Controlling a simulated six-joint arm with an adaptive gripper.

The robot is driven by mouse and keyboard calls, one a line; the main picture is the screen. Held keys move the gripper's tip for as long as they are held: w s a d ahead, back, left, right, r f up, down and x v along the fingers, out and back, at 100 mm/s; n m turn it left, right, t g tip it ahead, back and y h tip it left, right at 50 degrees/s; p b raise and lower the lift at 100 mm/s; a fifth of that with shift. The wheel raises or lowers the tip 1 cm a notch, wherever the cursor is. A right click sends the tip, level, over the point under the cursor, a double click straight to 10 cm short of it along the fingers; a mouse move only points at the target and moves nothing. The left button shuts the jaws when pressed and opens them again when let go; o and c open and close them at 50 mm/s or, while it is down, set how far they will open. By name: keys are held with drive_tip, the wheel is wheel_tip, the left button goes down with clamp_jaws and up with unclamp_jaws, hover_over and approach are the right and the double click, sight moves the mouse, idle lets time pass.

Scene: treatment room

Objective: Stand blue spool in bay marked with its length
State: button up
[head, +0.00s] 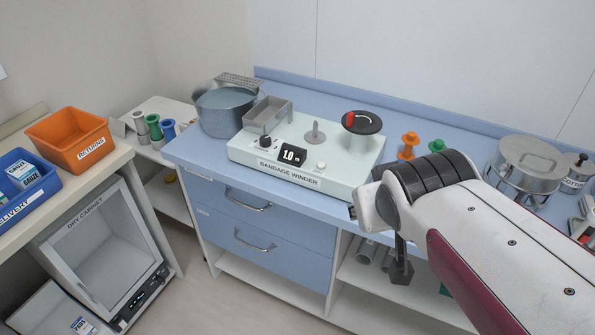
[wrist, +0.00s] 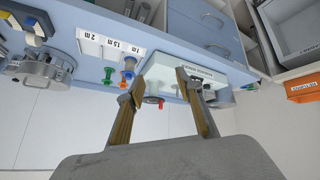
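In the wrist view, which is upside down, a blue spool (wrist: 130,63) stands on the blue counter beside an orange spool (wrist: 125,79) and a green spool (wrist: 107,74). White bays (wrist: 90,40) marked 2 m, 1.5 m and 1.0 m lie near the counter's front edge; they look empty. My gripper (wrist: 160,82) is open and empty, above the counter, fingers pointing toward the winder's area.
Green (head: 153,127) and blue (head: 168,129) spools stand on a side trolley at left. A lidded pot (head: 530,160) stands at right. An orange returns crate (head: 75,142) is far left.

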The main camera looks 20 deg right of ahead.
drive_tip(key=s+a+f+n+g+y, duration=0.1)
drive_tip(key=s+a+y, duration=0.2)
drive_tip(key=s+a, duration=0.5)
drive_tip(key=shift+s+a+g, duration=0.3)
drive_tip(key=shift+a, duration=0.45)
idle(0.4)
